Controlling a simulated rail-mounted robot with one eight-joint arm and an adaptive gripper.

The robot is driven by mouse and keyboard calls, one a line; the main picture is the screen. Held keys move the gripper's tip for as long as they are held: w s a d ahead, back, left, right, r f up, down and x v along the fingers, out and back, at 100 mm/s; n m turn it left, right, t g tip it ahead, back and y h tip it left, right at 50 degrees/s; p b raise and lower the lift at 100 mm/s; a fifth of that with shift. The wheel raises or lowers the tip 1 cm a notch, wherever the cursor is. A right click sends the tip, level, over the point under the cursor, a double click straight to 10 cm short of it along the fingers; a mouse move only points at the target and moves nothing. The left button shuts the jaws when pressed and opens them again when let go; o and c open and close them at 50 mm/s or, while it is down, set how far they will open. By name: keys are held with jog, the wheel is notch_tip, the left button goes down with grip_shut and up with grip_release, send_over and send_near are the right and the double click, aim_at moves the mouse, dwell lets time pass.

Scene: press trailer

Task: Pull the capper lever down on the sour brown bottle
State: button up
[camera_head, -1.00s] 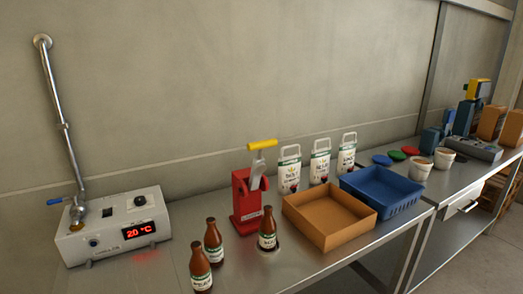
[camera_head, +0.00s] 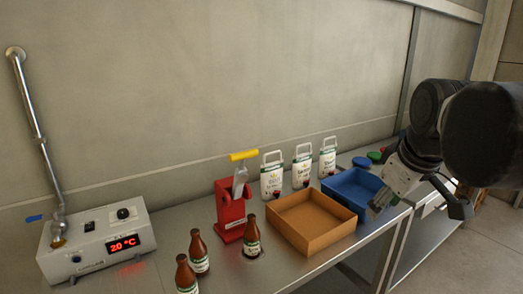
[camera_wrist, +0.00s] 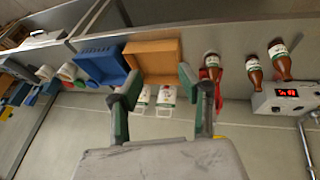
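The red capper (camera_head: 231,212) stands on the steel bench with its yellow-handled lever (camera_head: 243,155) raised. A brown bottle (camera_head: 252,240) stands upright just in front of it on a round spot. Two more brown bottles, one (camera_head: 199,252) behind the other (camera_head: 186,276), stand to the left. Their label text is too small to tell which is sour. My gripper (camera_wrist: 158,83) is open and empty in the wrist view, its fingers spread above the bench.
An orange tray (camera_head: 310,245) and a blue crate (camera_head: 350,183) stand right of the capper. Several white pouches (camera_head: 302,166) stand behind. A white box with a red display (camera_head: 98,244) and a metal pipe (camera_head: 38,140) are at the left. Open air lies above the bench.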

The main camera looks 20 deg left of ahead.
jog(key=w+a+r+n+g+p, duration=0.1)
jog(key=w+a+r+n+p, duration=0.1)
jog(key=w+a+r+n, duration=0.6)
notch_tip(320, 180, up, 3)
jog(key=n+g+p, duration=0.3)
jog(key=n+p, duration=0.2)
jog(key=n, duration=0.6)
send_over(246, 157)
jog(key=f, duration=0.9)
jog(key=w+f+p, duration=0.1)
jog(key=f, duration=0.3)
jog(key=shift+w+a+f, duration=0.1)
jog(key=shift+a+f, duration=0.05)
jog(key=shift+a, duration=0.1)
jog(key=shift+c, duration=0.4)
grip_shut()
